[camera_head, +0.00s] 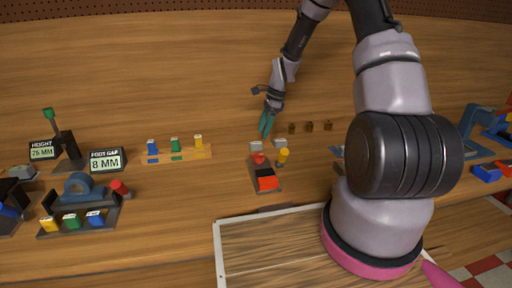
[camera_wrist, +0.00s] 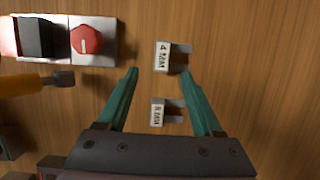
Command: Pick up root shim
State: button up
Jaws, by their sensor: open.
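Two small shim-like blocks with white labels lie on the wooden table. One label reads 4 MM (camera_wrist: 163,57); the other seems to read 8 MM (camera_wrist: 158,113). In the head view they appear as small grey blocks, one on the left (camera_head: 256,146) and one on the right (camera_head: 281,143). I cannot tell which of them is the root shim. My gripper (camera_wrist: 160,72) is open and empty, with teal fingers. In the wrist view its fingertips are on either side of the lower part of the 4 MM block, and the 8 MM block lies between the fingers nearer the palm. In the head view my gripper (camera_head: 266,124) hangs just behind them.
A base with a red knob (camera_wrist: 86,39) and a black-and-red switch (camera_head: 266,182) stands close by. A yellow-handled tool (camera_wrist: 30,84) is beside it. Small brown blocks (camera_head: 309,126) stand behind. Signs read HEIGHT 76 MM (camera_head: 42,150) and FOOT GAP 8 MM (camera_head: 106,160).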

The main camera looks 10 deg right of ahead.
aim_at(257, 143)
jog(key=shift+a+x, duration=0.2)
jog(key=shift+x, duration=1.35)
jog(key=shift+a+x, duration=0.2)
jog(key=shift+x, duration=1.35)
jog(key=shift+w+r, duration=0.15)
grip_shut()
